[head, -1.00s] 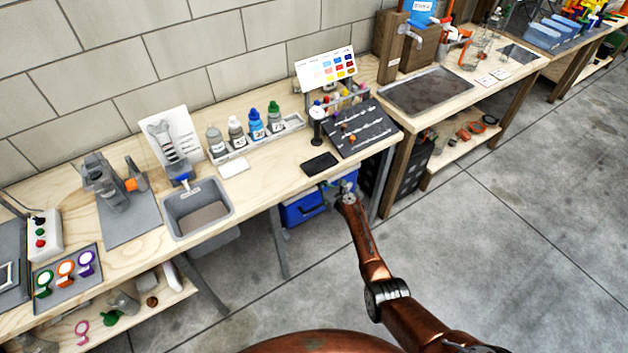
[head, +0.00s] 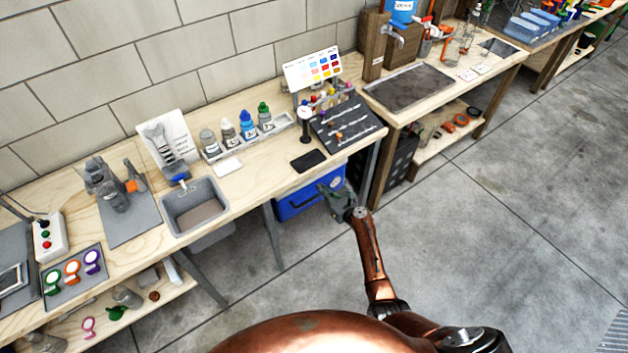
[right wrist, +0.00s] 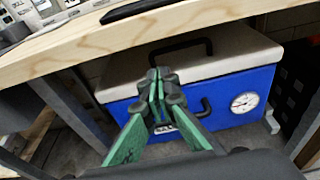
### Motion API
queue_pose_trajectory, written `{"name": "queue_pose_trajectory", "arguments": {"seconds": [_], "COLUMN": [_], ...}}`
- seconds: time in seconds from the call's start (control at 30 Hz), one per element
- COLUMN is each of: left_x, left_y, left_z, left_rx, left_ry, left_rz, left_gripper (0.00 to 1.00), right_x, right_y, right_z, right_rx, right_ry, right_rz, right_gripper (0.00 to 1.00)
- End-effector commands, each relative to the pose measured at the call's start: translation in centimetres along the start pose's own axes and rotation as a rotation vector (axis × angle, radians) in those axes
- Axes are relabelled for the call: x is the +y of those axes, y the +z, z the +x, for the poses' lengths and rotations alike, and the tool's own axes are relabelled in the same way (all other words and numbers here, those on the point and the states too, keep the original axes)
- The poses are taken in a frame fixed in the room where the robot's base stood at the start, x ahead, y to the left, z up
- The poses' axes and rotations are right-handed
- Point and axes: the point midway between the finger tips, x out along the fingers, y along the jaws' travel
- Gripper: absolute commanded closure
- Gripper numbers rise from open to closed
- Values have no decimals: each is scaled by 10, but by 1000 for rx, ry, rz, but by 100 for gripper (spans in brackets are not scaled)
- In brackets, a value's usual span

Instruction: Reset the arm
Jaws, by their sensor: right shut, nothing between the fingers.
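My right gripper (head: 330,194) is at the front of the workbench, below the tabletop's height in the picture and in front of the blue box. In the right wrist view its green fingers (right wrist: 158,88) are together, with nothing held between them. The blue box (head: 296,206) sits under the bench; in the right wrist view the box (right wrist: 236,82) shows a pale lid, a black handle and a round gauge behind the fingers. Whether the fingertips touch it, I cannot tell. My left gripper is out of view.
The workbench edge (right wrist: 120,46) is above and near the fingers. On the bench are a grey sink (head: 222,190), several bottles (head: 247,124), a black flat item (head: 308,161) and a dark rack (head: 365,122). Open concrete floor (head: 470,230) lies to the right.

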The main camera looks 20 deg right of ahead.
Motion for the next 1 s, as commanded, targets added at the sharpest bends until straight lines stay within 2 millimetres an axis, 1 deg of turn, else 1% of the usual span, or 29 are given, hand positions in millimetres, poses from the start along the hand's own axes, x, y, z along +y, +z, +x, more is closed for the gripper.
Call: {"name": "queue_pose_trajectory", "arguments": {"seconds": [0.03, 0.13, 0.27, 0.47, 0.57, 0.67, 0.7, 0.77, 0.8, 0.87, 0.9, 0.97, 1.0], "left_x": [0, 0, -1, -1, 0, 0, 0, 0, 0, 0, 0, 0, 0], "left_y": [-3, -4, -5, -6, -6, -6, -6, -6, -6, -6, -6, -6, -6], "left_z": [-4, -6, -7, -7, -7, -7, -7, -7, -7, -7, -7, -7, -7], "left_rx": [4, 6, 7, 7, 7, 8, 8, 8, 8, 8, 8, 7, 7], "left_ry": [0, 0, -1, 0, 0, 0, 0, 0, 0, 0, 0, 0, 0], "left_rz": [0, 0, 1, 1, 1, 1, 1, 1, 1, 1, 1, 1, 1], "left_gripper": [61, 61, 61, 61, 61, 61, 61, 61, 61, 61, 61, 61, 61], "right_x": [0, 1, 2, 3, 4, 8, 10, 14, 17, 21, 24, 29, 33], "right_y": [2, 1, 0, -2, -16, -54, -77, -115, -141, -180, -206, -243, -266], "right_z": [-8, -16, -20, -20, -23, -35, -44, -59, -71, -92, -107, -131, -148], "right_rx": [-1, 0, 0, 2, 26, 95, 136, 205, 254, 325, 372, 437, 478], "right_ry": [0, 2, 3, 5, 5, 9, 13, 29, 44, 75, 102, 148, 185], "right_rz": [0, -1, -1, -2, -33, -131, -191, -301, -381, -505, -588, -711, -795], "right_gripper": [100, 100, 100, 100, 100, 100, 100, 100, 100, 100, 100, 100, 100]}}
